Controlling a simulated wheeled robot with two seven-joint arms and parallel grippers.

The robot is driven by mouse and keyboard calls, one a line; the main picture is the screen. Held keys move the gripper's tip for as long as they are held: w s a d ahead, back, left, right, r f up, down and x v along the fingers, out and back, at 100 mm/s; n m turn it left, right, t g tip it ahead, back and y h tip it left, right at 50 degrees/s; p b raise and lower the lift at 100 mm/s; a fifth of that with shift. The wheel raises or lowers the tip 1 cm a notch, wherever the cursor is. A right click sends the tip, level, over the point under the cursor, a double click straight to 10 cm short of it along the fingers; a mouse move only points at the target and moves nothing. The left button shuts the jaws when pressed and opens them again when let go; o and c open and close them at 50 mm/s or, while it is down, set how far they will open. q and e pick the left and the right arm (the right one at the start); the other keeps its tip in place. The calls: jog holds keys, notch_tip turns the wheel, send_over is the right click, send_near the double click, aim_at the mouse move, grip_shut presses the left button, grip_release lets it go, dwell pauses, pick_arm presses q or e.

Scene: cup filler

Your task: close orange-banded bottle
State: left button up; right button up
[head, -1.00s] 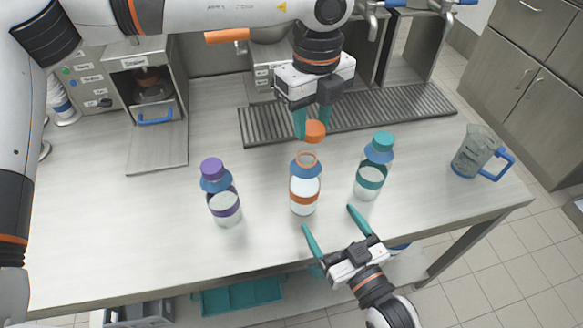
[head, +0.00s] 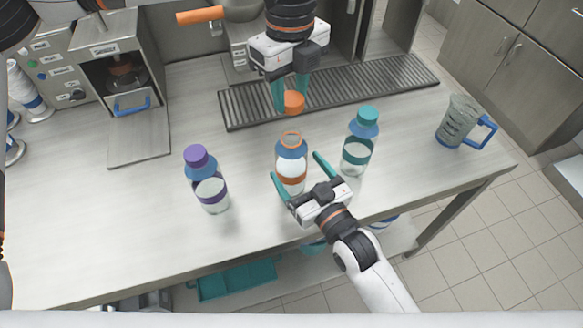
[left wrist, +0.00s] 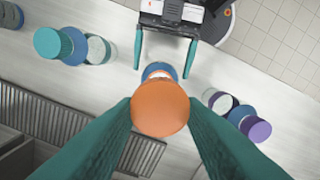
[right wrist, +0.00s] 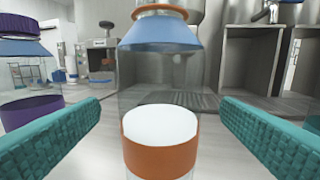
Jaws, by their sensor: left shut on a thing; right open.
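The orange-banded bottle (head: 291,168) stands upright and uncapped on the counter, with white contents and a blue shoulder. It also shows in the right wrist view (right wrist: 160,150), between the open fingers. My left gripper (head: 291,98) is shut on the orange cap (head: 293,103), held above and a little behind the bottle's mouth. In the left wrist view the cap (left wrist: 160,108) hides much of the bottle below. My right gripper (head: 297,163) is open, with its fingers on either side of the bottle's near side; I cannot tell that either touches it.
A purple-capped bottle (head: 207,182) stands to the left and a teal-capped bottle (head: 360,140) close to the right. A jug with a blue handle (head: 459,122) is at the far right. A drip grating (head: 370,90) lies behind. The counter's left front is clear.

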jog(key=shift+x, duration=2.8)
jog(key=shift+s, duration=0.1)
jog(key=c, duration=1.5)
pick_arm(q)
send_over(290, 132)
jog(key=shift+f, duration=2.55)
pick_arm(e)
jog(key=shift+o, duration=0.2)
pick_arm(q)
jog(key=shift+f, duration=0.9)
jog(key=shift+f, duration=0.5)
